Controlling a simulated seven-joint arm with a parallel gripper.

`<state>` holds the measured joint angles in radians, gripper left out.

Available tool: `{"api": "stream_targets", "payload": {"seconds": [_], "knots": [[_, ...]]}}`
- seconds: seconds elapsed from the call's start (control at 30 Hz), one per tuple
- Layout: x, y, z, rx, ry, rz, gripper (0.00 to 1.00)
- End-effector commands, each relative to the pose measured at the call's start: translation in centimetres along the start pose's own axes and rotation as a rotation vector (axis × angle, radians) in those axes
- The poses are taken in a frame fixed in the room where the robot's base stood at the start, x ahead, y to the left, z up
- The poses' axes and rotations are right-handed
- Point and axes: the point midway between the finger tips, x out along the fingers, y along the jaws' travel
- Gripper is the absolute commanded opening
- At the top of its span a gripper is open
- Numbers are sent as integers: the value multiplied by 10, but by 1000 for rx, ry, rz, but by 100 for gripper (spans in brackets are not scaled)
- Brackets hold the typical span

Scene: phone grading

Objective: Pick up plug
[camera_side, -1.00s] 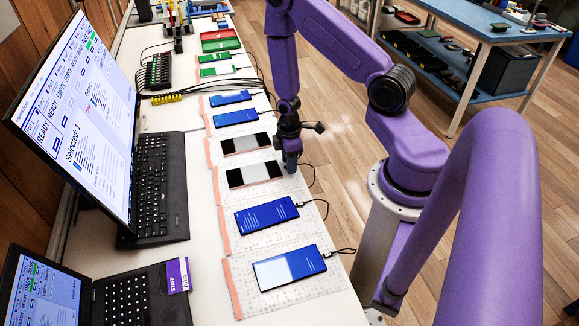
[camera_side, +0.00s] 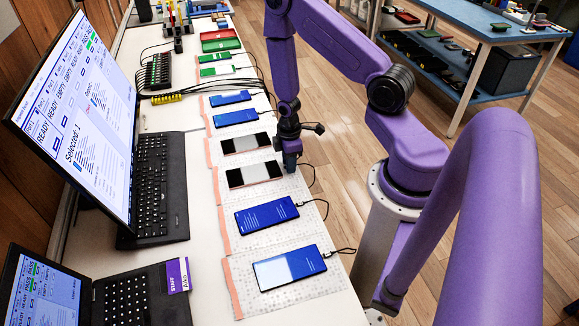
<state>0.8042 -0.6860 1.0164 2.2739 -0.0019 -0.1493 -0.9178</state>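A dark phone (camera_side: 254,174) with a light grey middle lies on a white mat (camera_side: 225,199) in the middle of the row. My gripper (camera_side: 290,169) points down at the right end of this phone, at the side where the cables come in. A black cable (camera_side: 312,178) curves out beside my gripper. The plug at its end is hidden behind my gripper or too small to make out. The fingers are too small to show whether they are open, shut or holding anything.
Blue-screened phones (camera_side: 266,215) (camera_side: 289,267) with black cables lie nearer the camera. Another dark phone (camera_side: 246,143) and more phones lie farther back. A laptop (camera_side: 160,185) and monitor (camera_side: 75,115) stand at the left. Green and red trays (camera_side: 220,40) are at the far end.

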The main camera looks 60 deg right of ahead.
Motion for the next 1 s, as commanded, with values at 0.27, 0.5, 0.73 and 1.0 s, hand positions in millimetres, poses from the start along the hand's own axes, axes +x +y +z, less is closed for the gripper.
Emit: {"api": "stream_targets", "payload": {"seconds": [0.27,0.5,0.73,1.0], "knots": [[0,0,0,0,0,0,0],[-2,0,0,0,0,0,0],[-17,1,0,0,1,2,0],[-57,1,-1,0,3,4,0]]}}
